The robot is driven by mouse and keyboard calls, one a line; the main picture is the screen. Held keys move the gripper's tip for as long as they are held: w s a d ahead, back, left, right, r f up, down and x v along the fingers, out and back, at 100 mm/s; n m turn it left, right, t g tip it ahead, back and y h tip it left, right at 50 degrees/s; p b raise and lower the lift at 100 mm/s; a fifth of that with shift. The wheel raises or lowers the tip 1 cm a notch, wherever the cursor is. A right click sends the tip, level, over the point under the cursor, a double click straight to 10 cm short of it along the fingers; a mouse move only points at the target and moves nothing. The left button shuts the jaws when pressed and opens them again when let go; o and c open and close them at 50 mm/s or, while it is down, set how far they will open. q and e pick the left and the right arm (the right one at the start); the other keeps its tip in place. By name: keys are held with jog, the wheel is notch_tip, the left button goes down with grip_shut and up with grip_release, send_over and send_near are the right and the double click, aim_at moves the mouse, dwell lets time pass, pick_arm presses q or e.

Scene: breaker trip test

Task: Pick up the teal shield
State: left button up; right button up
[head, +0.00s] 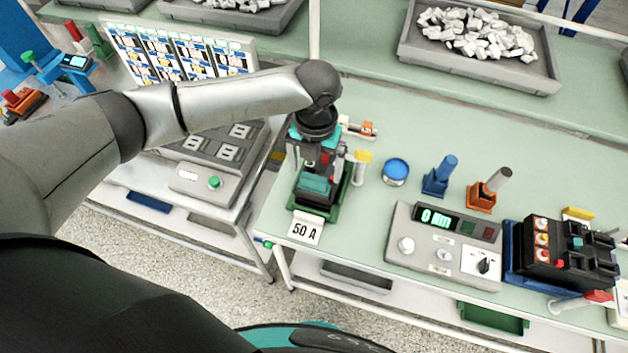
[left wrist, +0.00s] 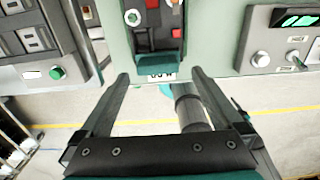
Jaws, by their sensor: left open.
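A teal piece that looks like the teal shield (head: 314,185) sits at the near end of the dark green stand behind the 50 A sign (head: 305,231). My left gripper (head: 314,172) points down over this stand and partly covers it. In the left wrist view my left gripper (left wrist: 160,76) has its two fingers wide apart with nothing held between them. The stand (left wrist: 155,45) shows just beyond the fingertips there, with dark and red parts. My right gripper is not in view.
A control box (head: 443,245) with a lit display stands to the right, with a black device (head: 567,255) beyond it. A blue round container (head: 396,171), a blue holder (head: 439,177) and an orange holder (head: 488,190) stand behind. A panel with a green button (head: 214,182) is at left.

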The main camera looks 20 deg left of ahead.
aim_at(314, 177)
pick_arm(q)
notch_tip(314, 177, down, 4)
jog(key=shift+a+f, duration=0.15)
jog(key=shift+f, duration=0.05)
jog(key=c, duration=1.3)
jog(key=shift+o, duration=0.2)
jog(key=shift+r, duration=0.15)
